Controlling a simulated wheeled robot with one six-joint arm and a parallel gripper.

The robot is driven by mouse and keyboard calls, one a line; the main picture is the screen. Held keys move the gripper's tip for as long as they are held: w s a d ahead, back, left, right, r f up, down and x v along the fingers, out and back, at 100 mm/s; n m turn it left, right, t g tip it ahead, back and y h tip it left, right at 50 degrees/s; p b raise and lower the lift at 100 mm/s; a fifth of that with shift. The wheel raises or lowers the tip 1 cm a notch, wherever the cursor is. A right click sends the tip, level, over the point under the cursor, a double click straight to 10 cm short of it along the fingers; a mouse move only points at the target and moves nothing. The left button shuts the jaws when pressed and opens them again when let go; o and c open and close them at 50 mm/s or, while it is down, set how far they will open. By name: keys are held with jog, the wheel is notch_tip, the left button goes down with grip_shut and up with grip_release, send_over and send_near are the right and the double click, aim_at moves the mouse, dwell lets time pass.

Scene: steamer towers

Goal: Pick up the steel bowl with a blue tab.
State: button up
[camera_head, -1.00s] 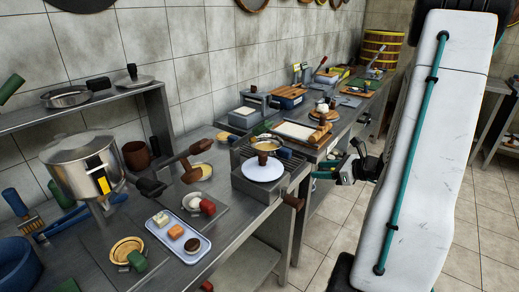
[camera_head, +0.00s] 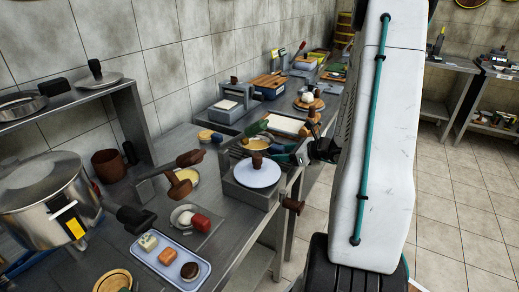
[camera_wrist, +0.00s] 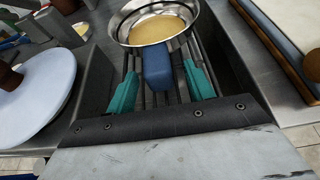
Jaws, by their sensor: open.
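The steel bowl (camera_wrist: 192,17) with yellowish contents is at the top of the wrist view. Its blue tab (camera_wrist: 157,64) points toward my gripper (camera_wrist: 160,76). My gripper is open, with one teal finger on each side of the tab and gaps showing between. In the head view the bowl (camera_head: 262,150) sits on the dark slatted rack behind a white plate. My gripper (camera_head: 291,155) is at its right side there, and the tab is hard to make out.
The white round plate with a brown knob (camera_head: 257,172) stands close in front of the bowl. A white board in a wooden frame (camera_head: 287,124) lies just beyond. A large pot (camera_head: 45,200) and a tray of small foods (camera_head: 167,262) are at the left. Floor is clear at right.

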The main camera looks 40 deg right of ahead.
jog(key=x, duration=0.2)
jog(key=shift+w+a+f, duration=0.15)
jog(key=shift+w, duration=0.15)
grip_shut()
notch_tip(320, 180, up, 10)
jog(key=shift+r, duration=0.1)
dwell(0.4)
jog(key=c, duration=0.9)
grip_release()
grip_shut()
